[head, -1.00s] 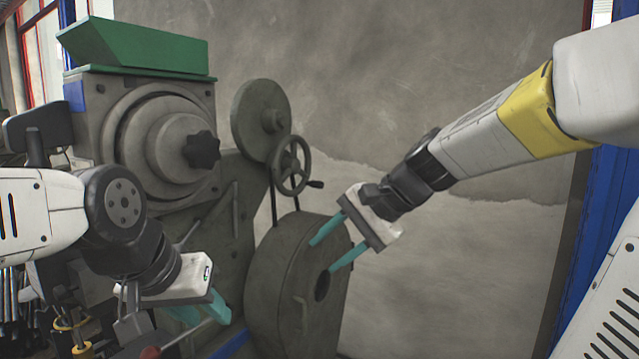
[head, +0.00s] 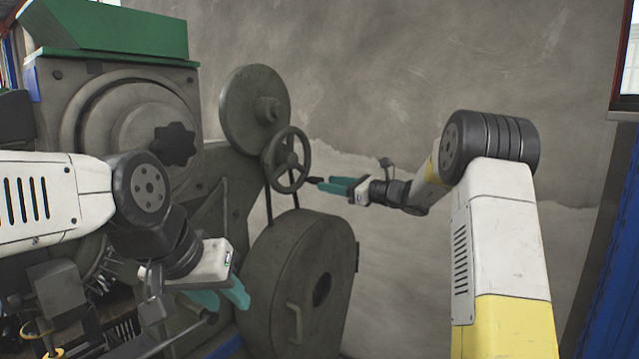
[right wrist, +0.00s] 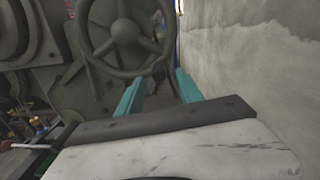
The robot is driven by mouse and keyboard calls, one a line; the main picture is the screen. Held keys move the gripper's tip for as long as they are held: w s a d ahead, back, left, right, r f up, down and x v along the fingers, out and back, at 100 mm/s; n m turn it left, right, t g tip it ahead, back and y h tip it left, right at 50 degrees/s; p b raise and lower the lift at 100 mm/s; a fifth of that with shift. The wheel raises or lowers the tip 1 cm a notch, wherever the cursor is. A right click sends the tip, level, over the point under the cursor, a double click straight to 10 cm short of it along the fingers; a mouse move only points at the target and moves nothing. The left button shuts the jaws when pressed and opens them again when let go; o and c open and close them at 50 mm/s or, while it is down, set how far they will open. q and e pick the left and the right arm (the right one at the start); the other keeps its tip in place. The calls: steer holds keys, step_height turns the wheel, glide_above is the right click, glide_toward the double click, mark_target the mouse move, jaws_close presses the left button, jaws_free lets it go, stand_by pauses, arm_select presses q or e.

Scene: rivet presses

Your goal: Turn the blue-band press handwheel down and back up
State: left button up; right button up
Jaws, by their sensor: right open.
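The handwheel (head: 287,159) is a dark grey spoked wheel on the right side of the press (head: 140,120). Its small dark crank knob (head: 313,181) sticks out to the right. My right gripper (head: 325,184) is open with its teal fingers pointing left at the knob. In the right wrist view the handwheel (right wrist: 122,38) fills the upper middle, and the knob (right wrist: 158,72) lies between the two fingers (right wrist: 155,88). I cannot tell whether they touch it. My left gripper (head: 222,298) hangs low at left in front of the press; its finger gap is unclear. No blue band shows clearly.
A large grey flywheel housing (head: 300,285) with a handle stands below the handwheel. A round disc (head: 254,108) sits above it. A green hopper (head: 110,32) tops the press. A bare grey wall (head: 400,80) stands behind, with open space before it at right.

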steer(key=shift+x, duration=2.35)
steer(key=shift+c, duration=0.4)
jaws_close()
